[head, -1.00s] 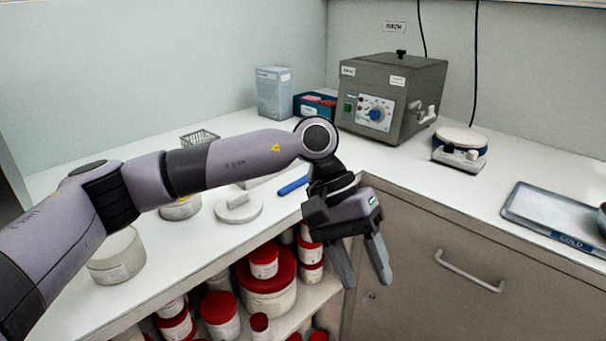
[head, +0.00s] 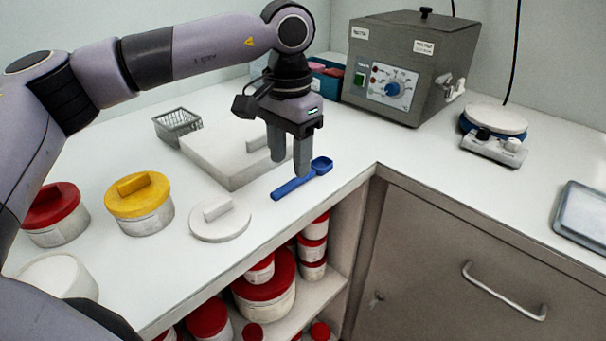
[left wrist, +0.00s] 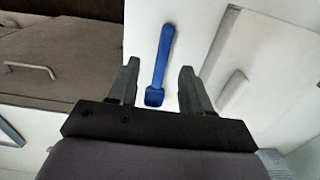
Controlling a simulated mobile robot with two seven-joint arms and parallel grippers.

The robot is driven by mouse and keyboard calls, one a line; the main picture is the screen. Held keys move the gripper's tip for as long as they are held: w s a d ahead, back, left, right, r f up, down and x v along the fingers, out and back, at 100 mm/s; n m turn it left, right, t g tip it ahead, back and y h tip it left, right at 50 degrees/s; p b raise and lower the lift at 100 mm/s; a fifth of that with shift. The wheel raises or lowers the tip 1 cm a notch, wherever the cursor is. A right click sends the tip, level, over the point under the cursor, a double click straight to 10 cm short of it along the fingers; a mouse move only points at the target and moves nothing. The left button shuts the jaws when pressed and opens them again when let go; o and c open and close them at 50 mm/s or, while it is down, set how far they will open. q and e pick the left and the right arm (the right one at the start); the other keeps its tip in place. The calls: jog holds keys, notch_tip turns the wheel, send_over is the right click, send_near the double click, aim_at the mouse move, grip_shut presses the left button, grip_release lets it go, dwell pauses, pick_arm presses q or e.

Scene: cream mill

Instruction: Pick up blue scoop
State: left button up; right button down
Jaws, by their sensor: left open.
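The blue scoop (head: 296,182) lies on the white worktop near its front edge, close to the inner corner. Its bowl points to the back right and its handle to the front left. My left gripper (head: 288,163) is open and empty, pointing down above the scoop. In the head view one finger overlaps part of the scoop. In the left wrist view the scoop (left wrist: 161,62) shows between the two open fingers (left wrist: 157,82), with its bowl nearer the gripper's base. No contact with it can be made out. My right gripper is not in view.
A white slab-like box (head: 222,158) and a white lid (head: 220,219) lie left of the scoop. Yellow-lidded (head: 140,205) and red-lidded (head: 54,213) tubs stand further left. A grey machine (head: 411,66) stands behind. Below the edge is a shelf of red-lidded tubs.

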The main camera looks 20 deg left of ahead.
aim_at(288, 184)
pick_arm(q)
jog(key=f, duration=0.5)
jog(key=shift+a, duration=0.3)
grip_shut()
